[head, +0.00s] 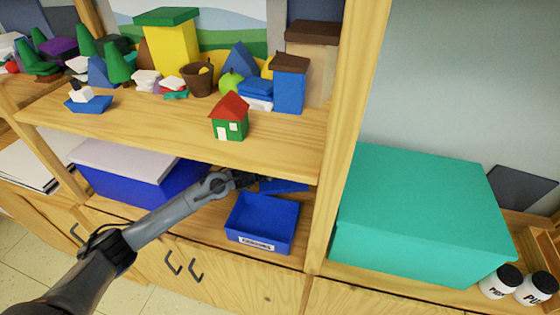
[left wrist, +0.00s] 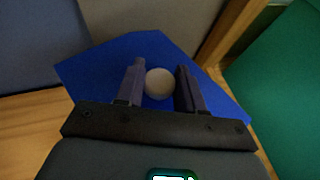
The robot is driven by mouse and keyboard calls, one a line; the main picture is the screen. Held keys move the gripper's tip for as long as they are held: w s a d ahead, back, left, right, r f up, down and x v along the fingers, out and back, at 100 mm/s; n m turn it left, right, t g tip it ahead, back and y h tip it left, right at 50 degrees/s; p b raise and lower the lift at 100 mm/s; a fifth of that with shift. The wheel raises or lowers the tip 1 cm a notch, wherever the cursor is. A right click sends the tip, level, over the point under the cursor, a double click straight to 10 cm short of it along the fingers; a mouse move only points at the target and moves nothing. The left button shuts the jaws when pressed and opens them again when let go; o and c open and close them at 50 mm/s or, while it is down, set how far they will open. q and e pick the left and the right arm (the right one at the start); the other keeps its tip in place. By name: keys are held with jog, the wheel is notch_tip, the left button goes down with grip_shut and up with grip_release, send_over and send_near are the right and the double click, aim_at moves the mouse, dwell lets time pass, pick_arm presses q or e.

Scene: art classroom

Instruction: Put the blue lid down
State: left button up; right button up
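The blue lid (left wrist: 95,70) has a round pale knob (left wrist: 159,83) that sits between the two fingers of my left gripper (left wrist: 160,88). An open, empty blue box (head: 262,222) with a front label stands just in front of the lid. Whether the lid touches the shelf is hidden. My right gripper is not in view.
A blue box with a pale lid (head: 125,160) stands left of my arm. The shelf above (head: 170,125) holds several toys, including a small green house (head: 230,118) near its edge. A wooden upright (head: 345,110) separates the bay from a large teal box (head: 420,205).

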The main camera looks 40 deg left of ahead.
pick_arm(q)
jog(key=o, duration=0.3)
jog(key=shift+o, duration=0.2)
jog(key=shift+s+r, duration=0.1)
jog(key=shift+s+r, duration=0.1)
jog(key=shift+s, duration=0.1)
jog(key=p+v, duration=0.1)
jog(key=v, duration=0.9)
jog(key=shift+s+r, duration=0.3)
jog(key=shift+s, duration=0.35)
